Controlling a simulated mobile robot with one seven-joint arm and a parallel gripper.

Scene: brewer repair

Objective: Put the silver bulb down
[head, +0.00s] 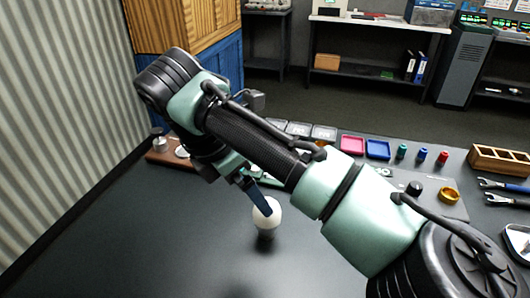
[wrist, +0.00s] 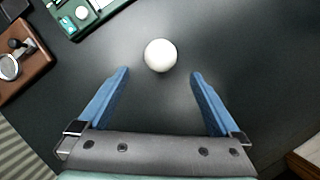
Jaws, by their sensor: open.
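A round, whitish bulb (head: 266,213) stands on the dark table with its globe up and a small grey base below; I take it for the silver bulb. In the wrist view the bulb (wrist: 160,55) lies between the lines of the two blue fingers, slightly past their tips. My gripper (wrist: 160,73) is open, with a clear gap on both sides of the bulb.
A brown wooden board (wrist: 28,62) with metal parts lies at the left, near a green board (wrist: 75,12). Pink (head: 352,146) and blue (head: 378,149) trays, small coloured pieces, a wooden rack (head: 498,160) and wrenches line the back right. The table's front left is clear.

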